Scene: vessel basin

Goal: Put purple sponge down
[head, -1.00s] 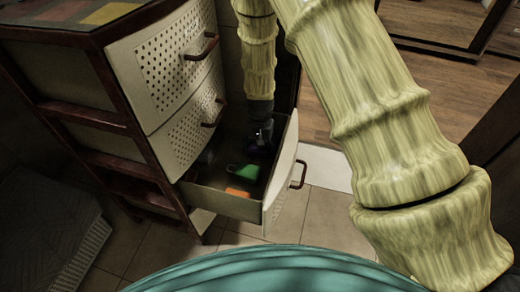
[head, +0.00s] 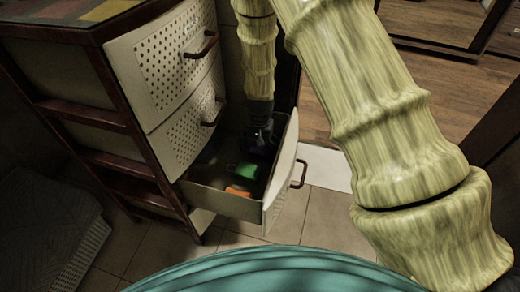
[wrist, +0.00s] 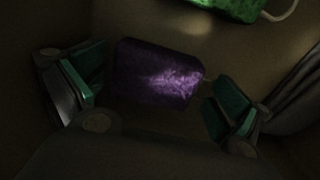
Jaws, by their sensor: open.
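The purple sponge (wrist: 158,75) lies between the spread fingers of my gripper (wrist: 155,95) in the wrist view, with a visible space on the left side. Its right edge is close to the right finger; I cannot tell whether they touch. My gripper (head: 260,138) is open and down inside the open drawer (head: 225,202) in the head view. The sponge is hard to make out there, in the dark around the gripper.
A green object (head: 245,172) and an orange object (head: 238,191) lie in the same drawer; the green one (wrist: 228,8) also shows at the wrist view's top edge. Drawer walls stand close around my gripper. The drawer front has a brown handle (head: 299,175). Two shut drawers are above.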

